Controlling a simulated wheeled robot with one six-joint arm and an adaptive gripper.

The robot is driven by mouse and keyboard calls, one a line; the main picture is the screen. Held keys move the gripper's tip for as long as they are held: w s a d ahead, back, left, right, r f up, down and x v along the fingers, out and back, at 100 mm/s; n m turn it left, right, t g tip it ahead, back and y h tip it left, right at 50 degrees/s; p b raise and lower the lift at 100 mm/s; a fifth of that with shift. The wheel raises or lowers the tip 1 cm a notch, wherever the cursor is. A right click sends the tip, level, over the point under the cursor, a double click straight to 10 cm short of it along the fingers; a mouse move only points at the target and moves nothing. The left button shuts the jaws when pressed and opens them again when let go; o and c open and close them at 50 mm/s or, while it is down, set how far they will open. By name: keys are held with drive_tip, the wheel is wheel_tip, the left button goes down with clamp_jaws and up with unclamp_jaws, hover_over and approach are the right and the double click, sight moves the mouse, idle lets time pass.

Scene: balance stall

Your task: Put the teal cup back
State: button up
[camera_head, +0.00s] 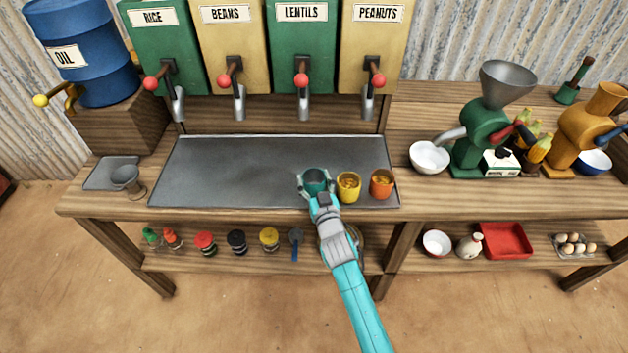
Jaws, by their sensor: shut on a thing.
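The teal cup (314,177) is upright at the front right part of the grey metal tray (230,170). My gripper (315,186) is shut on it from the front, with a finger on either side. The cup looks dark inside, and I cannot tell whether it holds anything. I cannot tell whether its base touches the tray. A yellow cup (348,187) with yellowish contents stands just right of it. An orange cup (381,184) with contents stands further right.
Dispensers for rice, beans, lentils and peanuts (371,50) with red-knobbed levers stand behind the tray. A white bowl (429,157) and a green grinder (482,140) are at the right. The tray's left and middle are clear.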

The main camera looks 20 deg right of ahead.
drive_tip(key=shift+f, duration=0.1)
drive_tip(key=o, duration=0.9)
drive_tip(key=shift+o, duration=0.2)
drive_tip(key=s, duration=1.2)
drive_tip(key=shift+a, duration=0.3)
drive_tip(key=shift+s, duration=0.1)
